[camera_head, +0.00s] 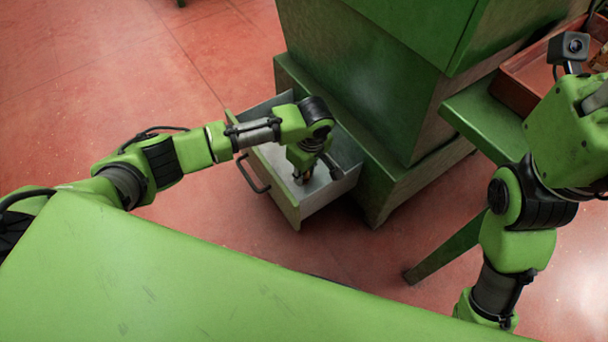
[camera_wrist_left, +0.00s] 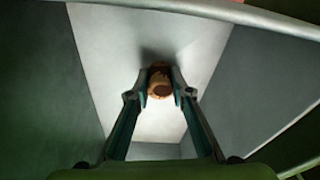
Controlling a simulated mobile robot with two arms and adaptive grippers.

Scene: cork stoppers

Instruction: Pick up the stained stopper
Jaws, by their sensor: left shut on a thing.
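The stained stopper (camera_wrist_left: 159,82) is a brown cork with a dark patch on its face. In the left wrist view it sits between the two fingertips of my left gripper (camera_wrist_left: 160,88), which is shut on it. In the head view my left gripper (camera_head: 303,177) reaches down into the open drawer (camera_head: 329,195). The stopper is mostly hidden there by the gripper. I cannot tell whether it touches the drawer floor. My right arm is at the right side of the head view, and its fingers do not show.
The drawer is pulled out of a green cabinet (camera_head: 365,75), and its walls stand around my left gripper. A dark handle (camera_head: 252,174) is on its front. A green table (camera_head: 485,118) with a reddish-brown tray (camera_head: 525,82) stands at the right. Red floor is open at the upper left.

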